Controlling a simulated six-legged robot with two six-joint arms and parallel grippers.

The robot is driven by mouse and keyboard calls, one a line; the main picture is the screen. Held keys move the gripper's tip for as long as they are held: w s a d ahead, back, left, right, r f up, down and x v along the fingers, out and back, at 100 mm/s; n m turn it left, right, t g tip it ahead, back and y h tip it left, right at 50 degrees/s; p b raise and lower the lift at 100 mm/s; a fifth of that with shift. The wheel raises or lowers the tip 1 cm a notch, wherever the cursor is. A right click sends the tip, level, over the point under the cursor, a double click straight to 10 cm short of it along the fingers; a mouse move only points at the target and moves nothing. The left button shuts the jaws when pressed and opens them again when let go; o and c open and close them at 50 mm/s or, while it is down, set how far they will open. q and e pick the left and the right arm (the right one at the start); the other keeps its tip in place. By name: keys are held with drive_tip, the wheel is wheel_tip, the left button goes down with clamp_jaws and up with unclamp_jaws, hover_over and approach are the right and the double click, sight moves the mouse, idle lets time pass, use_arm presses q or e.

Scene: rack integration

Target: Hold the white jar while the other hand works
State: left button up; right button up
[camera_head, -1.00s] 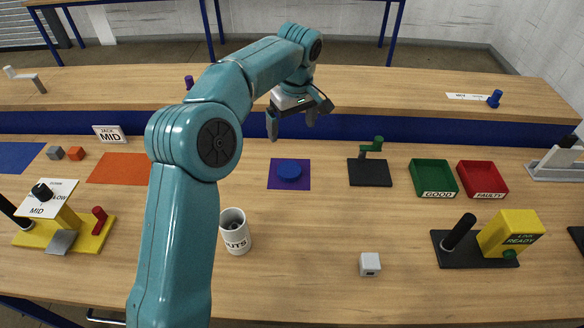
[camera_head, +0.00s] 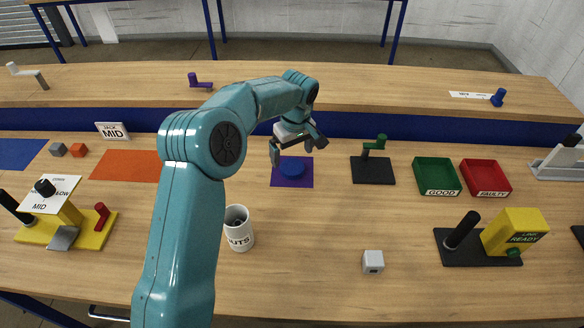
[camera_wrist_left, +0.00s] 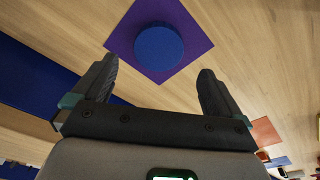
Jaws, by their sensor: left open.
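The white jar (camera_head: 239,229) stands upright on the table's front part, just right of my left arm in the head view. It has dark lettering, partly reading "UTS", and an open top. My left gripper (camera_head: 297,155) is open and empty. It hangs above the back of the purple mat, well behind the jar. A round blue disc (camera_head: 291,169) lies on the purple mat (camera_head: 304,180); in the left wrist view the blue disc (camera_wrist_left: 158,45) sits ahead of the open fingers, apart from them. The jar cannot be made out in the wrist view. My right gripper is out of view.
A small grey cube (camera_head: 373,262) lies at the front right. A black base with a green handle (camera_head: 374,167), a green tray (camera_head: 420,186) and a red tray (camera_head: 493,188) stand to the right. A yellow fixture (camera_head: 516,232) is front right. Clear wood lies between jar and mat.

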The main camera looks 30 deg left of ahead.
sight(292, 167)
use_arm(q)
drive_tip(key=shift+d, duration=0.1)
wheel_tip(292, 167, down, 5)
drive_tip(key=shift+w+f+p, duration=0.1)
drive_tip(key=shift+w+p, duration=0.05)
drive_tip(key=shift+p, duration=0.3)
drive_tip(key=c, duration=1.1)
